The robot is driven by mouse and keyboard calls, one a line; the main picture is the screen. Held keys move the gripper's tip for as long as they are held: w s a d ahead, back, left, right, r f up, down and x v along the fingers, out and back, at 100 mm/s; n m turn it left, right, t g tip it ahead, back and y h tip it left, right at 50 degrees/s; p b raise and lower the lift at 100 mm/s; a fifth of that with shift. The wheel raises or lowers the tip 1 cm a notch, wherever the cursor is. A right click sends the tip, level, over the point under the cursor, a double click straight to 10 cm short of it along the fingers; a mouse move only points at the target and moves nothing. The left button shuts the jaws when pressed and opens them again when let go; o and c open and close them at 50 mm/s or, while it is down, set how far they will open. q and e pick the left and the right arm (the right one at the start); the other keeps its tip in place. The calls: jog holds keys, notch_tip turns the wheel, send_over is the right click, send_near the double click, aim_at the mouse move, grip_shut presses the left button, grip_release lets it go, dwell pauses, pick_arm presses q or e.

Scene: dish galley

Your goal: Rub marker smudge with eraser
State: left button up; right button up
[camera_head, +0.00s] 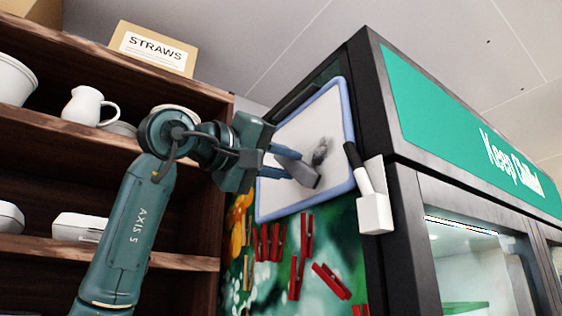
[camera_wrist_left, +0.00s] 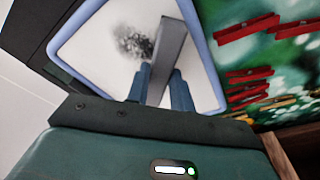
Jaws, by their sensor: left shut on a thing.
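The marker smudge (camera_head: 321,152) is a dark grey smear on a white board (camera_head: 283,202) with a blue frame, on the side of the fridge. In the left wrist view the smudge (camera_wrist_left: 132,42) lies just left of the eraser. My left gripper (camera_head: 285,168) is shut on the grey eraser (camera_head: 301,172), a long block held in front of the board. The eraser also shows in the left wrist view (camera_wrist_left: 167,55), between the two blue fingers. Its far end is close beside the smudge; I cannot tell whether it touches the board. My right gripper is not in view.
A white holder (camera_head: 375,213) with a black marker (camera_head: 352,156) hangs at the board's right. Red clothespins (camera_head: 295,277) are on the fridge side below the board. Wooden shelves (camera_head: 110,138) with a white jug (camera_head: 88,106) and other dishes stand at left.

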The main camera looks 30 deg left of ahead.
aim_at(338, 148)
pick_arm(q)
jog(key=shift+x, duration=0.95)
jog(key=shift+d+f, duration=0.1)
jog(key=shift+d, duration=0.05)
jog(key=shift+s+d, duration=0.45)
jog(key=shift+d, duration=0.35)
jog(key=shift+s+d, duration=0.4)
jog(key=shift+d, duration=0.4)
jog(key=shift+s+d, duration=0.3)
jog(key=shift+d, duration=0.6)
jog(key=shift+s+d, duration=0.3)
jog(key=shift+d, duration=0.6)
jog(key=shift+w+r, duration=0.1)
jog(key=shift+r, duration=0.4)
jog(key=shift+w+a, duration=0.45)
jog(key=shift+a, duration=0.7)
jog(key=shift+w+a, duration=0.45)
jog(key=shift+a, duration=0.7)
jog(key=shift+w+a, duration=0.45)
jog(key=shift+a, duration=0.7)
jog(key=shift+r, duration=0.5)
jog(key=shift+s+d, duration=0.5)
jog(key=shift+d, duration=0.65)
jog(key=shift+s+d, duration=0.45)
jog(key=shift+d, duration=0.75)
jog(key=shift+s+d, duration=0.5)
jog(key=shift+d, duration=0.65)
